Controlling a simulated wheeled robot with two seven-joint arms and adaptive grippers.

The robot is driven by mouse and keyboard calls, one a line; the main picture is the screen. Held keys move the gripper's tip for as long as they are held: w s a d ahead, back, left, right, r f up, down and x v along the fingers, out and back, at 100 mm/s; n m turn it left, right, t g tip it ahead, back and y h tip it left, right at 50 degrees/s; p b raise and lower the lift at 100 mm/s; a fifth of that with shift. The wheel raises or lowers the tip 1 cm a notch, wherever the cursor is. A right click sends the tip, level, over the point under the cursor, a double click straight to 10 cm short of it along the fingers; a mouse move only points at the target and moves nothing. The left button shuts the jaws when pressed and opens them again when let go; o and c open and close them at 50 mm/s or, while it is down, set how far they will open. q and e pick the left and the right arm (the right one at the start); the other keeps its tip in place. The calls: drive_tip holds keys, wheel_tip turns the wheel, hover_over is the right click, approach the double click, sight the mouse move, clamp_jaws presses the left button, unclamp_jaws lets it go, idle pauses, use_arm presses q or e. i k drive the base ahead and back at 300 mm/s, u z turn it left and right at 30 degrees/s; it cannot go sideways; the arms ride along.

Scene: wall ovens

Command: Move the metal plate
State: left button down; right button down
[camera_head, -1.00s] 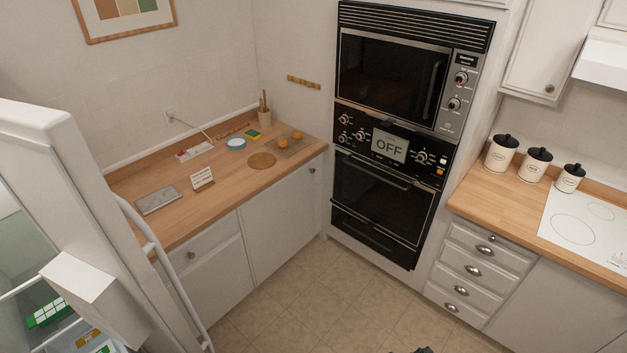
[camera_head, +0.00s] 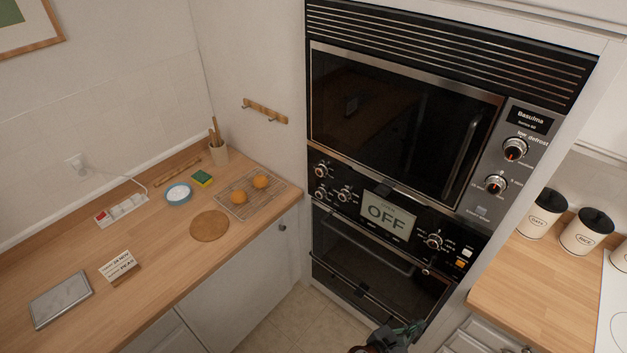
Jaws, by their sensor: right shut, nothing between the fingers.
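The metal plate (camera_head: 61,299) is a flat grey rectangle lying on the left wooden counter, near its front edge at the lower left. My right gripper (camera_head: 412,329) shows at the bottom of the view, in front of the lower oven, shut and empty. It is well apart from the metal plate. My left gripper is not in view.
The left counter (camera_head: 165,255) also bears a small sign (camera_head: 119,267), a round board (camera_head: 209,226), a blue-rimmed dish (camera_head: 178,193), a power strip (camera_head: 121,209) and a wire rack (camera_head: 262,200) with buns. Wall ovens (camera_head: 400,130) stand right of it. Canisters (camera_head: 543,214) stand at right.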

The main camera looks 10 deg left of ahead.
sight(46, 308)
drive_tip(key=i, duration=0.2)
drive_tip(key=u, duration=1.55)
drive_tip(key=i, duration=0.95)
drive_tip(key=u, duration=2.1)
drive_tip(key=i, duration=0.5)
